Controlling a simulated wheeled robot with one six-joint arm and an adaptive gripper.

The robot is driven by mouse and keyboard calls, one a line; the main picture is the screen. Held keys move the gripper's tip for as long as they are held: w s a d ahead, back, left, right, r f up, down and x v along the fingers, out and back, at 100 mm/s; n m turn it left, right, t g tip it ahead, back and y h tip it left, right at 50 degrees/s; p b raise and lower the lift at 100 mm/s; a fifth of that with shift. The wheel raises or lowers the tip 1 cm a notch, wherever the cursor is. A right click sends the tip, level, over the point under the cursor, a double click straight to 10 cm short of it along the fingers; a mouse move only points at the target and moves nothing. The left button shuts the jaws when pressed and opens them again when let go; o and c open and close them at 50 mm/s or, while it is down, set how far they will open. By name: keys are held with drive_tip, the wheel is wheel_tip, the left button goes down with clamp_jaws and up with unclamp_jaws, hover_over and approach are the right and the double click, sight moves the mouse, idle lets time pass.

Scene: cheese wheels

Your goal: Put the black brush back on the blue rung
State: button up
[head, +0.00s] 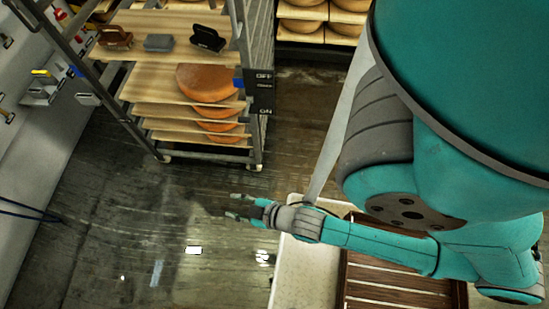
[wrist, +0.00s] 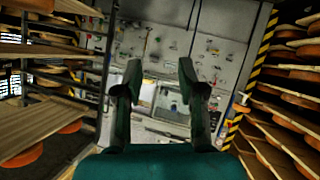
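A black brush (head: 207,39) lies at the right end of a wooden shelf board on the rack in the head view. A grey block-like brush (head: 159,42) and a brown one (head: 115,38) lie to its left. A small blue piece (head: 239,79) shows on the rack's right post, lower than the black brush; another blue spot (head: 76,71) shows at the left wall. I cannot tell which is the blue rung. My gripper (head: 240,207) is in front of the rack over the floor, apart from the brush. In the wrist view my gripper (wrist: 158,80) is open and empty.
Orange cheese wheels (head: 207,83) sit on the rack's lower boards. A dark OFF/ON sign (head: 263,92) hangs at its right side. A slatted wooden surface (head: 400,285) lies under my arm. Wall tools are at left. The floor (head: 130,230) before the rack is clear.

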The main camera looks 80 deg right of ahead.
drive_tip(key=s+a+r+m+t+y, duration=0.1)
drive_tip(key=s+a+r, duration=0.3)
drive_tip(key=s+r, duration=0.7)
wheel_tip(320, 180, up, 2)
drive_tip(key=shift+s+r+t+y, duration=0.25)
drive_tip(key=shift+t+y, duration=0.35)
drive_tip(key=shift+t, duration=0.2)
